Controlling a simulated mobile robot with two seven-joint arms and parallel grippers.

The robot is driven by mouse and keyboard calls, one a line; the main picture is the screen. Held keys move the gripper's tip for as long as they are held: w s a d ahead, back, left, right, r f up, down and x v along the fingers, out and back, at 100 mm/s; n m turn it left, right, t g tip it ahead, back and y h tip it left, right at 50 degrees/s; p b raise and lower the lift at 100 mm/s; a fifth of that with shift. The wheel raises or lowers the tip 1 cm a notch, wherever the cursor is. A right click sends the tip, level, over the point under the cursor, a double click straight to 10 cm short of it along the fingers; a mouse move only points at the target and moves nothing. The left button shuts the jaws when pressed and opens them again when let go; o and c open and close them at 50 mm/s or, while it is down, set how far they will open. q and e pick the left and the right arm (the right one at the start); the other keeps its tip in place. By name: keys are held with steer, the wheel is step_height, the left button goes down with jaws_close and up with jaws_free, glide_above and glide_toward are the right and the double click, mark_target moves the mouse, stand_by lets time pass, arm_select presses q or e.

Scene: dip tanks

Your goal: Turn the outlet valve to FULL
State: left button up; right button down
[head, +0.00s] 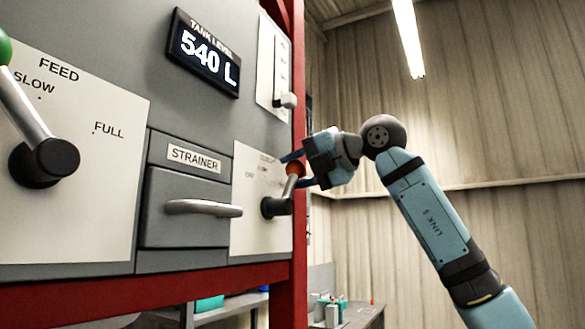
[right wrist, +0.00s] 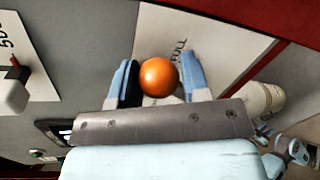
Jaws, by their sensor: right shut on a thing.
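The outlet valve is a lever with a dark round hub (head: 276,207) low on the right-hand white plate (head: 262,235) of the grey panel. Its short metal arm points up and slightly right to an orange ball knob (head: 294,169). My right gripper (head: 294,170) is shut on this knob, coming from the right. In the right wrist view the orange knob (right wrist: 159,77) sits between the two blue fingers. The word FULL (right wrist: 180,50) shows on the plate just beyond the knob. In the head view the gripper hides part of the plate's markings. My left gripper is not in view.
A FEED lever (head: 45,160) with a green knob stands at the left. The STRAINER drawer handle (head: 203,208) juts out left of the valve. A small slider (head: 286,100) and a display reading 540 L (head: 207,55) are above. A red post (head: 299,250) edges the panel.

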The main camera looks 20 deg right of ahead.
steer(key=shift+w+d+f+m, duration=0.55)
steer(key=shift+f+m, duration=0.15)
steer(key=shift+m, duration=0.3)
steer(key=shift+m+g+y, duration=0.3)
steer(key=shift+w+f+b, duration=0.1)
steer(key=shift+f+b, duration=0.1)
steer(key=shift+b, duration=0.1)
steer(key=c, duration=0.6)
jaws_free()
steer(key=shift+c, duration=0.2)
steer(key=shift+r, duration=0.1)
